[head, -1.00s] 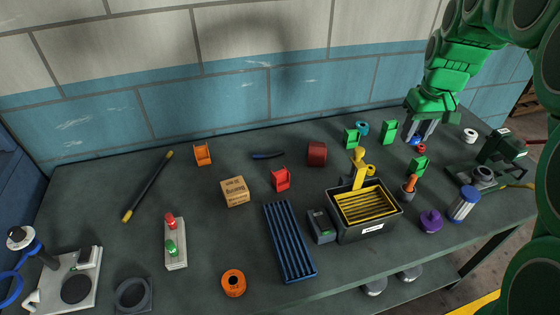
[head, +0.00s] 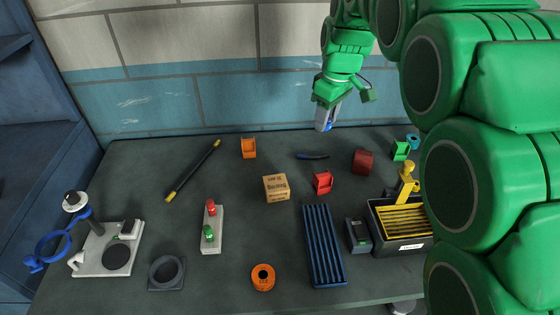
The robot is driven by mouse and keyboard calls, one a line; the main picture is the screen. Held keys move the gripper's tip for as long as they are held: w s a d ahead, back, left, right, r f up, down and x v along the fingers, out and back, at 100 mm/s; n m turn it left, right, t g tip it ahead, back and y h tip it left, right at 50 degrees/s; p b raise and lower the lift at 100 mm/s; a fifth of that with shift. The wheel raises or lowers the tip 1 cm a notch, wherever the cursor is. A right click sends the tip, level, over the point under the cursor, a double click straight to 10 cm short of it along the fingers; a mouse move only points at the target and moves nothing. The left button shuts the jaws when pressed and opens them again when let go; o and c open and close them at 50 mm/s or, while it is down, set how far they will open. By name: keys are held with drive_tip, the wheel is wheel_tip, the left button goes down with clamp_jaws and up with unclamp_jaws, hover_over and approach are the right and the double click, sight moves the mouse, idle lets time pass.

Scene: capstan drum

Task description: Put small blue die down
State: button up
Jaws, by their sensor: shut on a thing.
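My gripper (head: 325,122) is raised at the back of the table, in front of the tiled wall. It is shut on the small blue die (head: 327,125), of which only a bit of blue shows between the fingers. The die is held above the dark table top (head: 130,190), apart from it. Below the gripper lies a dark blue curved tool (head: 312,156).
My arm hides the table's right side. Near the gripper are a red bracket (head: 323,182), a dark red cylinder (head: 363,161) and an orange bracket (head: 248,148).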

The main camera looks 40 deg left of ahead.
drive_tip(key=s+a+n, duration=0.3)
drive_tip(key=s+a, duration=0.2)
drive_tip(key=a, duration=0.2)
hover_over(279, 160)
drive_tip(key=d, duration=0.2)
drive_tip(key=shift+m, duration=0.3)
drive_tip(key=f, duration=1.3)
drive_tip(key=s+f, duration=0.1)
drive_tip(key=f, duration=0.5)
drive_tip(key=shift+a+f, duration=0.25)
drive_tip(key=shift+f, duration=0.1)
drive_tip(key=shift+w+a+f, duration=0.45)
drive_tip(key=shift+w+f, duration=0.05)
drive_tip(key=shift+f, duration=1.75)
drive_tip(key=shift+f, duration=0.15)
drive_tip(key=o, duration=1.1)
